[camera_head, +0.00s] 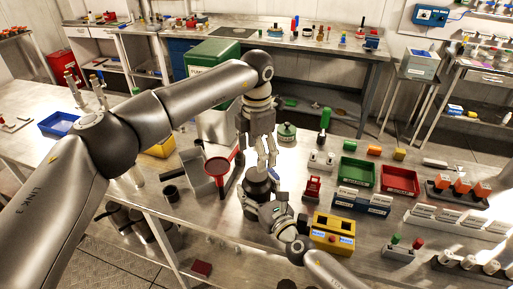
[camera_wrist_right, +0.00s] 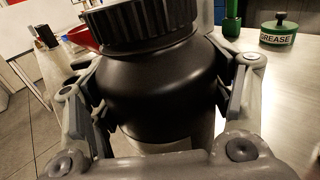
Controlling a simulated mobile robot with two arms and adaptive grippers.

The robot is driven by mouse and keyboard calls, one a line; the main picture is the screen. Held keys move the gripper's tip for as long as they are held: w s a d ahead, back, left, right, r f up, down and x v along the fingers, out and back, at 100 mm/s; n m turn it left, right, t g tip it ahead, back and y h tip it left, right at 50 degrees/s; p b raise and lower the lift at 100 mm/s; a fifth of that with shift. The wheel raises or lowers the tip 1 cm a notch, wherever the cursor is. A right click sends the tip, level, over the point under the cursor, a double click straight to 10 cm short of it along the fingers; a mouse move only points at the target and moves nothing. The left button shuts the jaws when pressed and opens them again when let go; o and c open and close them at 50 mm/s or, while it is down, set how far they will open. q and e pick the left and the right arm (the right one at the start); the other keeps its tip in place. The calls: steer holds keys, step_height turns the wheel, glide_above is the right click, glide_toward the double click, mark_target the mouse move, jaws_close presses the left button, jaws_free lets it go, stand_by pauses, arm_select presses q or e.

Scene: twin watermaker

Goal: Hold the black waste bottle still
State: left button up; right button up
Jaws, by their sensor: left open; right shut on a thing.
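The black waste bottle (camera_head: 257,183) stands on the steel table near the middle of the head view, partly hidden by my grippers. In the right wrist view its rounded black body (camera_wrist_right: 150,88) and ribbed black cap (camera_wrist_right: 140,27) fill the middle. My right gripper (camera_head: 263,205) is shut on the bottle's body, with one finger on each side of it below the cap. My left gripper (camera_head: 267,162) is open and points down just above the bottle. I cannot tell if it touches the cap.
A red funnel (camera_head: 217,166) stands left of the bottle. A green grease pot (camera_head: 287,132) stands behind it. A red item (camera_head: 313,188) and a yellow box (camera_head: 333,234) are to the right. Green (camera_head: 358,172) and red (camera_head: 400,181) trays lie farther right.

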mark_target(257, 173)
arm_select(q)
steer(key=n, duration=0.4)
steer(key=shift+r+n, duration=0.15)
steer(key=shift+n, duration=0.25)
steer(key=n, duration=0.4)
steer(key=shift+r, duration=0.15)
steer(key=n, duration=0.4)
steer(key=shift+r+n, duration=0.15)
steer(key=shift+n, duration=0.15)
steer(key=n, duration=0.3)
steer(key=shift+r+n, duration=0.1)
steer(key=shift+n, duration=0.3)
steer(key=shift+f, duration=4)
